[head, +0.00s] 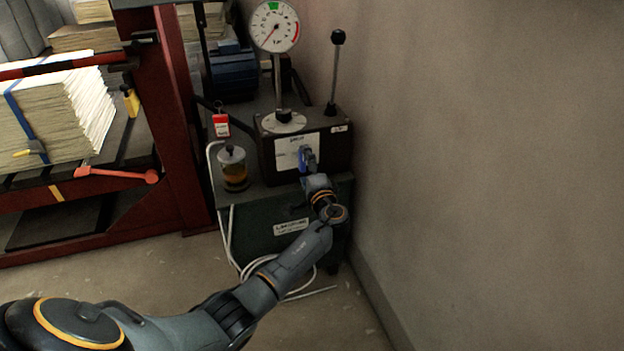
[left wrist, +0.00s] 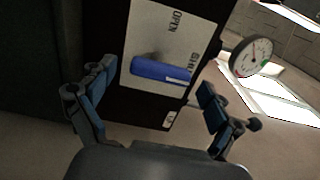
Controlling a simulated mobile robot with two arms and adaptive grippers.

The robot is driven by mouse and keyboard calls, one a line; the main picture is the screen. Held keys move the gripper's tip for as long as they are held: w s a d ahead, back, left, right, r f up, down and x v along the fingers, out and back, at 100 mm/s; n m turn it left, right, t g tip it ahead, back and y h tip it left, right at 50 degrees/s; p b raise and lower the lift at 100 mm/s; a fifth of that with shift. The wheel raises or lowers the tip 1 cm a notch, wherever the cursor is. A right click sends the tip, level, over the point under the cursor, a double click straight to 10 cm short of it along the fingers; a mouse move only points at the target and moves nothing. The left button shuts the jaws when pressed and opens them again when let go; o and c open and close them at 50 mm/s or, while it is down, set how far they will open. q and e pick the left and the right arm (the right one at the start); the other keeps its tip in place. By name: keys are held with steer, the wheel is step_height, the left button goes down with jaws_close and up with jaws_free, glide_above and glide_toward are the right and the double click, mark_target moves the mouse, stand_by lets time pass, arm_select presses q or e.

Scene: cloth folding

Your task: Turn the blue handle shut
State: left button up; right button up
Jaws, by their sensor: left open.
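The blue handle (left wrist: 160,69) is a short bar lying across a pale plate (left wrist: 145,30) on a dark box. The plate reads OPEN near its top; a second label, partly covered, sits close to the bar's right end. My left gripper (left wrist: 155,98) is open, one finger to each side of the bar, with no contact visible. In the head view the left gripper (head: 311,166) is right in front of the box's plate (head: 290,153) and hides much of the handle. The right gripper is not in view.
The dark box (head: 335,150) stands on a green cabinet (head: 262,232) beside a bare wall (head: 480,150). A gauge (head: 274,26) and a black-knobbed lever (head: 336,75) rise from it. A glass jar (head: 233,170) stands to the left. A red frame (head: 180,130) holds stacked sheets.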

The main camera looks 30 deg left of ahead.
arm_select(q)
steer(key=v, duration=0.9)
steer(key=shift+s+d, duration=0.2)
steer(key=shift+d, duration=0.05)
